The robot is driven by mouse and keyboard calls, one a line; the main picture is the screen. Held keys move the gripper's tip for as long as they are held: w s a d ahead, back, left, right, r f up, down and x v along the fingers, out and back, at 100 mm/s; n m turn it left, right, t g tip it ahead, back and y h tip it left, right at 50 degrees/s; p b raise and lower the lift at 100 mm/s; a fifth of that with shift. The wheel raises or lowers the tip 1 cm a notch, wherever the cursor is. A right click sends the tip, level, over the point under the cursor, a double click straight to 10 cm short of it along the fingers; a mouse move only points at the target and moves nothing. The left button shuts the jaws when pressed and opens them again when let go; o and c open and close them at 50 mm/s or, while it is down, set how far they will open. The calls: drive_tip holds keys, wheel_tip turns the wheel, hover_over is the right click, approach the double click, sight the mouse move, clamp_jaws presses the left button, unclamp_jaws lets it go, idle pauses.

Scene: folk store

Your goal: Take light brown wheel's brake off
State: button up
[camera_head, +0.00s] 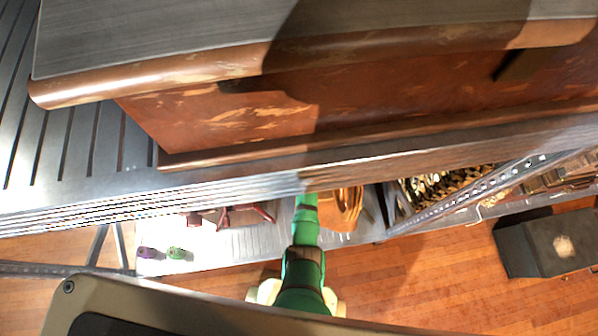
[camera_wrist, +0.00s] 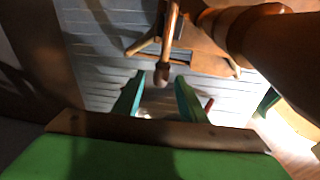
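The light brown wheel (camera_head: 346,206) shows in part under the upper shelf in the head view, just right of my green arm. My gripper (camera_wrist: 160,92) reaches in beneath that shelf, and its fingertips are hidden in the head view. In the wrist view its two teal fingers are apart. A brown wooden rod with a rounded knob (camera_wrist: 162,74) points down at the gap between them, with no clear grip on it. I cannot tell for certain whether this rod is the brake. Thick turned wood (camera_wrist: 250,28) fills the upper right of the wrist view.
A slatted metal shelf (camera_head: 60,150) carrying a large brown wooden piece (camera_head: 220,115) covers the space above my arm. A dark red wooden object (camera_head: 243,214) and small purple (camera_head: 150,253) and green (camera_head: 176,253) items lie on the lower shelf. A dark box (camera_head: 545,243) stands at right.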

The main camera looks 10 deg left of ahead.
drive_tip(key=r, duration=0.3)
drive_tip(key=d+r, duration=0.1)
drive_tip(key=r, duration=0.1)
drive_tip(key=shift+r, duration=0.25)
drive_tip(key=shift+s+r, duration=0.2)
drive_tip(key=shift+r, duration=0.15)
drive_tip(key=shift+s+a+r, duration=0.1)
drive_tip(key=shift+r, duration=0.1)
